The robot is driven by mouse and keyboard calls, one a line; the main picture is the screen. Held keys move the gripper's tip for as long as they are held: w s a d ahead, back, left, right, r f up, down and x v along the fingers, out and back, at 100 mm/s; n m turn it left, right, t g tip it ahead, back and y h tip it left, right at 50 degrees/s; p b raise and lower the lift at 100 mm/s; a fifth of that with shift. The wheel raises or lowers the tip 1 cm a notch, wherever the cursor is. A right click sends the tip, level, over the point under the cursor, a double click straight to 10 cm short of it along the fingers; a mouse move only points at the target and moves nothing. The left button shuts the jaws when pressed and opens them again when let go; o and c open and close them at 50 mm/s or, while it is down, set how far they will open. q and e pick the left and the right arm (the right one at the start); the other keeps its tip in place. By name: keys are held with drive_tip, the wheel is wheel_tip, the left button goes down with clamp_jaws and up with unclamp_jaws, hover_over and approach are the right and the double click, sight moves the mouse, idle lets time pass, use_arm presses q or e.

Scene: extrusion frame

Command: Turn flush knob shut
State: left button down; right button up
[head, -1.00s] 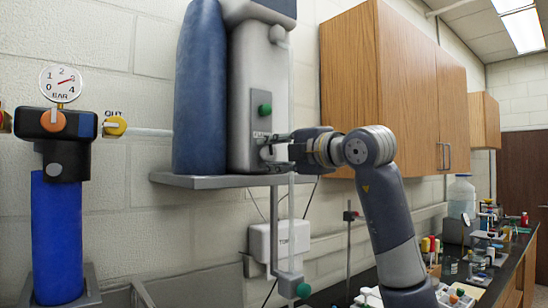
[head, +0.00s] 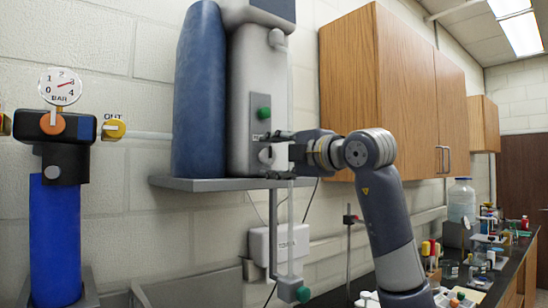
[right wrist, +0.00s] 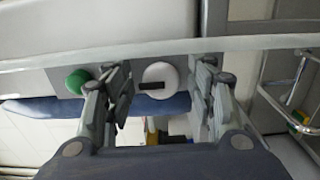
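A round white knob (head: 266,155) sits on the grey panel of the tall water unit, just below a small label that seems to read FLUSH. In the right wrist view the white knob (right wrist: 168,73) carries a dark pointer bar toward the green knob (right wrist: 77,81). My right gripper (head: 277,156) is open, one finger above and one below the white knob. In the right wrist view its fingers (right wrist: 162,90) stand on both sides of the knob, with gaps. My left gripper is out of view.
A green knob (head: 264,113) sits above on the same panel. The unit stands on a grey wall shelf (head: 215,185). A blue filter (head: 55,235) with a gauge is at left. A wooden cabinet (head: 370,90) hangs close behind my right arm.

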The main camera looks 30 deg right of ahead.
drive_tip(key=s+d, duration=0.1)
drive_tip(key=s, duration=1.1)
